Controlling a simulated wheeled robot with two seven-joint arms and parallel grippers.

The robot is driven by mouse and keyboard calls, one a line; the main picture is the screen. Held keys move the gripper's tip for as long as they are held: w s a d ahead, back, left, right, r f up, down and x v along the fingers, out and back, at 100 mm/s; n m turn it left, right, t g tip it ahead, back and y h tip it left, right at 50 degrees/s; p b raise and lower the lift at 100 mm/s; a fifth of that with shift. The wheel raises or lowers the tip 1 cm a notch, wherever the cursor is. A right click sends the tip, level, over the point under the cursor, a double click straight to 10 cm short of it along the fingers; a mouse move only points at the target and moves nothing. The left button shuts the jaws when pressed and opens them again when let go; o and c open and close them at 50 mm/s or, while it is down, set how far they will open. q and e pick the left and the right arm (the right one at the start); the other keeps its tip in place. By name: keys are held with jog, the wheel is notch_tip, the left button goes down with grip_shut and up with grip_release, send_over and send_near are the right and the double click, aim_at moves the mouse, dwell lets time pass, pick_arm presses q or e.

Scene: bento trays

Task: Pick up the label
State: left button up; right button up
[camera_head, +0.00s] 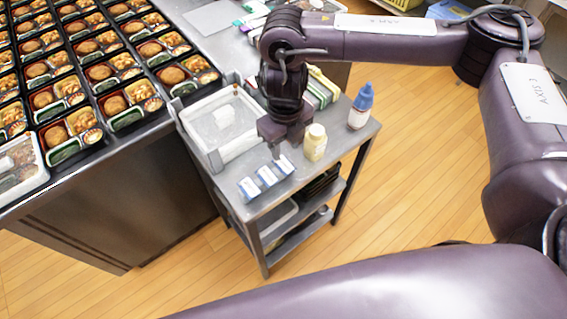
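I cannot tell for sure which thing is the label. A row of small blue-and-white pieces (266,178) lies on the front of the small grey cart. A small white piece (224,116) also lies in the white tray (212,158) on the cart. My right gripper (284,143) points down over the cart, just behind the blue-and-white pieces, right of the white tray and left of a cream bottle. Its fingertips are small and dark, so their opening and any contact are unclear. My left gripper is not in view.
The cream bottle (315,142) and a blue-capped bottle (361,107) stand on the cart's right side. Green-and-white packs (322,88) lie behind my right gripper. A metal table (150,128) with many bento trays stands at left. Wooden floor (420,160) is clear to the right.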

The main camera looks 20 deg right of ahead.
aim_at(284, 165)
jog(key=shift+w+a+f, duration=0.1)
jog(key=shift+w+f, duration=0.05)
jog(key=shift+f, duration=1.35)
jog(key=shift+w+f, duration=0.1)
jog(key=shift+f, duration=1.4)
jog(key=shift+f, duration=0.1)
jog(key=c, duration=0.6)
